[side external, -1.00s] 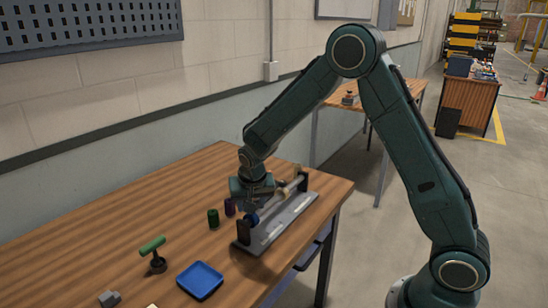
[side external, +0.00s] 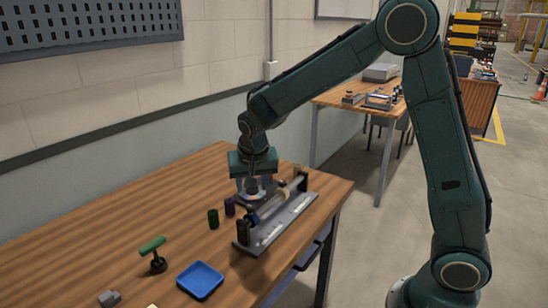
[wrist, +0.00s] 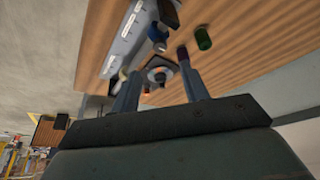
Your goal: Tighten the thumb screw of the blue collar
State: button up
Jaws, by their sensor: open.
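The blue collar (side external: 253,218) sits on the near end of a pale shaft (side external: 278,200) carried by the grey roller stand (side external: 285,222). In the wrist view the blue collar (wrist: 155,32) is small, beyond my fingers. Its thumb screw is too small to make out. My gripper (side external: 252,190) points down behind the stand, apart from the collar, with its fingers spread. In the wrist view my gripper (wrist: 160,84) is open. A dark square plate with a round, pale-ringed part (wrist: 160,73) shows between the fingers; I cannot tell whether they touch it.
A purple cylinder (side external: 229,207) and a green cylinder (side external: 213,218) stand left of the roller stand. A green-handled tool (side external: 153,250), a blue tray (side external: 200,280) and a grey block (side external: 109,298) lie toward the near left. The wooden table's (side external: 120,215) left part is clear.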

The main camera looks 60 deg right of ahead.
jog(key=v, duration=0.4)
jog(key=shift+r, duration=0.2)
jog(key=shift+s, duration=0.1)
jog(key=s+a+r+n+t+y, duration=0.1)
jog(key=s+r+n, duration=0.2)
jog(key=s, duration=1)
jog(key=s+a+r+n+t+y, duration=0.1)
jog(key=s+r+n, duration=0.3)
jog(key=s, duration=0.9)
jog(key=shift+s+r+n+y, duration=0.3)
jog(key=shift+n+y, duration=0.2)
jog(key=shift+n, duration=0.2)
